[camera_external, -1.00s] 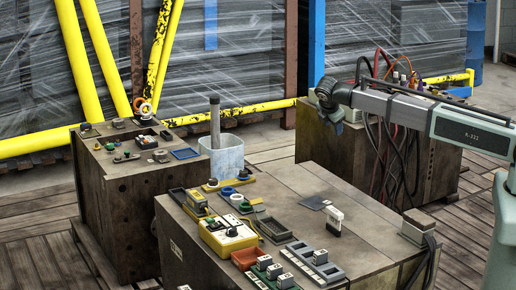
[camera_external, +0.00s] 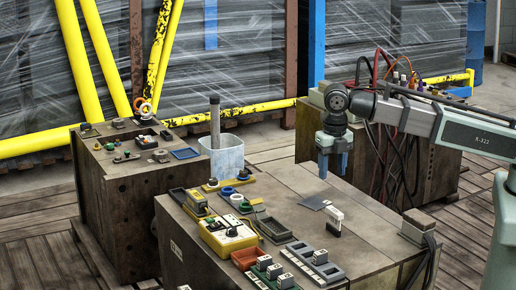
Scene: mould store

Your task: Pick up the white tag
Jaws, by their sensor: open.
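A small white upright piece (camera_external: 334,216), which looks like the white tag, stands on the near wooden crate top (camera_external: 375,225), right of the middle. Its lower part looks dark, and its exact shape is too small to tell. My gripper (camera_external: 333,172) points down in the air, above the tag in the picture and apart from it. Its fingers are open with nothing seen between them.
A flat grey plate (camera_external: 314,203) lies just left of the tag. A grey block (camera_external: 418,222) sits at the right edge. A bucket (camera_external: 222,158) stands behind.

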